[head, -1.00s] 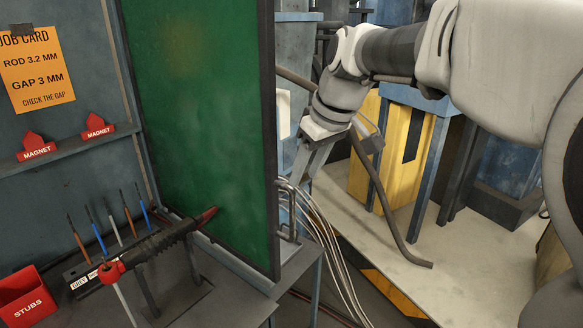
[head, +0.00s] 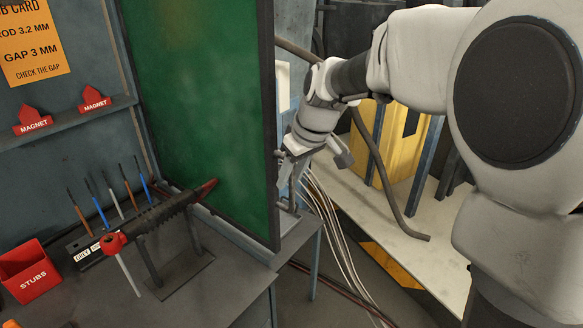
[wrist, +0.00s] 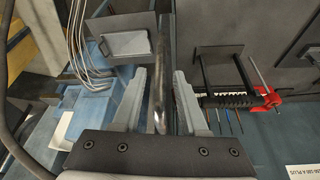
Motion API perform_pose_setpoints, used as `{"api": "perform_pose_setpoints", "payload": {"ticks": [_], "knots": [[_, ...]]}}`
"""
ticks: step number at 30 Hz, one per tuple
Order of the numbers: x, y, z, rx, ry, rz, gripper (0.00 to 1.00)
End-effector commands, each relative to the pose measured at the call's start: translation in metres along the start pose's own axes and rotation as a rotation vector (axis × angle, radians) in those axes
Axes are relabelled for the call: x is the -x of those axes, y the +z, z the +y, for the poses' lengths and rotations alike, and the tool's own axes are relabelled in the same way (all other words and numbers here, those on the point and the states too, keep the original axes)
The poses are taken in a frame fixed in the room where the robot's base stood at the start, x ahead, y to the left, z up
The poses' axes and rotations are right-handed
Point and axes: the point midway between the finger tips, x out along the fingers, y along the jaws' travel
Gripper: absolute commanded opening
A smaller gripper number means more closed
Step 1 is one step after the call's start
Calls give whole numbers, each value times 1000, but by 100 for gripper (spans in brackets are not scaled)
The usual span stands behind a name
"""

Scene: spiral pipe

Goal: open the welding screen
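The welding screen (head: 205,110) is a green panel in a dark frame, standing upright across the bench. A metal handle (head: 291,203) sits on its right edge, partly hidden behind my gripper in the head view. My gripper (head: 289,178) is at the handle, pointing down. In the wrist view my gripper (wrist: 160,75) is open, with one pale finger on each side of the dark handle bar (wrist: 159,105). Gaps show between the bar and both fingers. The screen's dark edge is seen nearly end-on beyond the bar.
A black torch-like tool (head: 150,222) rests on a stand left of the screen, near several rods. A red stubs bin (head: 28,272) stands at the lower left. Cables (head: 335,240) hang right of the screen. Yellow panels (head: 395,150) stand farther right.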

Motion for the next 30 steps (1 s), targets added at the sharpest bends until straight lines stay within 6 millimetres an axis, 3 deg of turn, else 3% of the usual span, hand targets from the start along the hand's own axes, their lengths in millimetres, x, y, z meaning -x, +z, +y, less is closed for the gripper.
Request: {"api": "perform_pose_setpoints", "payload": {"ticks": [1, 6, 30], "knots": [[0, 0, 0, 0, 0, 0, 31], [0, 0, 0, 0, 0, 0, 0], [1, 0, 0, 0, 0, 1, 0]]}}
